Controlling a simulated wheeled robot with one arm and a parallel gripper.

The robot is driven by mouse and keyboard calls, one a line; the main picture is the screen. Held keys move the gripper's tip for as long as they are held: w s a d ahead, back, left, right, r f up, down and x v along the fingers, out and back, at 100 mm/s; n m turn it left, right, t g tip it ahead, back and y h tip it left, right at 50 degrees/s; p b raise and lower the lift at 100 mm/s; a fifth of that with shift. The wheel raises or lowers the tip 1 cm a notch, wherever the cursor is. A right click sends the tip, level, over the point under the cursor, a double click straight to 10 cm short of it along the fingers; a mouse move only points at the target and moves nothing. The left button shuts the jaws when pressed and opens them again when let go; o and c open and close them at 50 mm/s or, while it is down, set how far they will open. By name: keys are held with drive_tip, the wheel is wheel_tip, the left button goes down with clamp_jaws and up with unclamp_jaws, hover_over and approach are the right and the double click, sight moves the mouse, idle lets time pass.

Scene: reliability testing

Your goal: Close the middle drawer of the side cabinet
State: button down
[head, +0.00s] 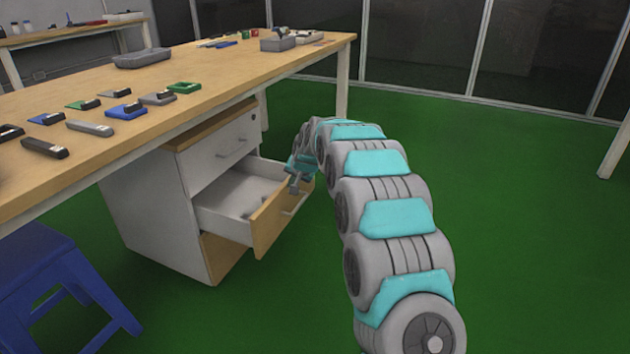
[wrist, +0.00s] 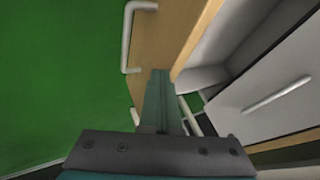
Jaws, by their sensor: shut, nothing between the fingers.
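The side cabinet (head: 150,205) stands under the workbench. Its middle drawer (head: 283,218) is pulled out, with a wood-coloured front, a handle and a pale, empty-looking inside. My gripper (head: 294,182) is at the drawer front's upper edge, near its far end; whether it touches cannot be told. In the wrist view, my gripper's fingers (wrist: 159,78) are together and empty, pointing at the wooden drawer front (wrist: 160,45). The drawer handle (wrist: 128,45) is left of the fingers, and the cabinet's closed upper drawer (wrist: 270,95) is at the right.
The workbench (head: 215,85) above the cabinet holds several small devices and grey trays. A blue stool (head: 55,275) stands left of the cabinet. The green floor (head: 520,220) is clear at right. A glass partition runs along the back.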

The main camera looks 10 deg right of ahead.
drive_tip(key=w+a+p, duration=0.3)
drive_tip(key=w+a, duration=0.1)
drive_tip(key=a, duration=0.4)
drive_tip(key=w+a+p, duration=0.4)
drive_tip(key=w+a, duration=0.1)
drive_tip(key=a, duration=0.2)
drive_tip(key=shift+a+p, duration=0.3)
drive_tip(key=shift+a, duration=0.05)
drive_tip(key=shift+w, duration=0.1)
